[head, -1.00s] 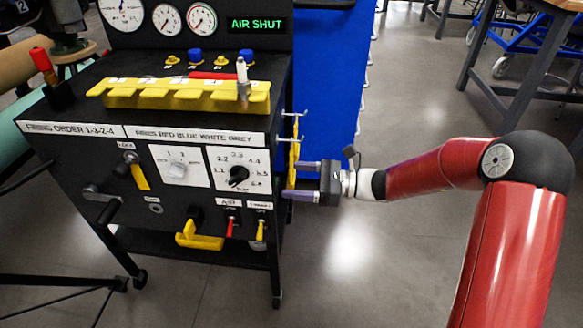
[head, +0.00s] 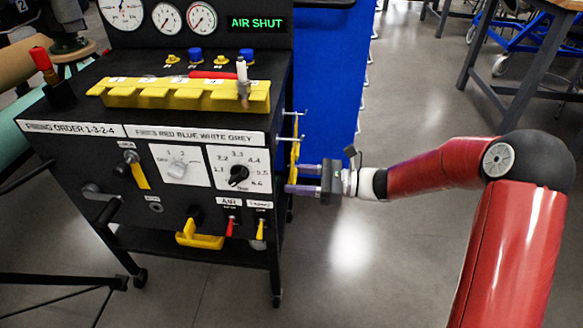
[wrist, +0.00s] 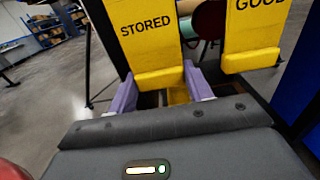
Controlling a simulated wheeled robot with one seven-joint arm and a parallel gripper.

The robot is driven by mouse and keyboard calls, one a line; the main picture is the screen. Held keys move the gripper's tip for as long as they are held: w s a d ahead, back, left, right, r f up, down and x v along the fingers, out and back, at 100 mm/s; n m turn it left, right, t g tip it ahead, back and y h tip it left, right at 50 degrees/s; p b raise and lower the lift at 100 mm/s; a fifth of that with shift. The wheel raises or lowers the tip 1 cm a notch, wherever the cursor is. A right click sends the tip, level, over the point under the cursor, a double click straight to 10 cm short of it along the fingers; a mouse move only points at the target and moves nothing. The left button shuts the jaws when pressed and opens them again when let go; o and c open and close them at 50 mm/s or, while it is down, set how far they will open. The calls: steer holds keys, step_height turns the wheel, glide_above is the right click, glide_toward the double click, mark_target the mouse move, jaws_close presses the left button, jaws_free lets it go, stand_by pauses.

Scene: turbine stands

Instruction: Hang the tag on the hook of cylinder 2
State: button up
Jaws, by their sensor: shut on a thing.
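My gripper (head: 294,179) is at the right side of the black stand, its two purple fingers pointing left at the yellow tags (head: 294,153) there. In the wrist view, the fingers (wrist: 160,78) lie along both edges of the lower end of a yellow tag marked STORED (wrist: 146,38), and are shut on it. A second yellow tag, its word starting GOOD (wrist: 254,32), hangs to the right, apart from the fingers. In the head view the tags are seen edge-on below small pegs (head: 292,113) on the stand's side. I cannot tell which hook belongs to cylinder 2.
The black stand (head: 75,168) carries a yellow slotted block (head: 180,96), gauges, dials and switches. A blue cabinet (head: 325,90) stands behind the gripper. The floor (head: 400,260) around my arm is clear; a table (head: 500,60) stands back right.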

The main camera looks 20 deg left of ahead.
steer(key=shift+p+v, duration=0.5)
steer(key=shift+v, duration=0.95)
stand_by(0.5)
steer(key=shift+v, duration=1.9)
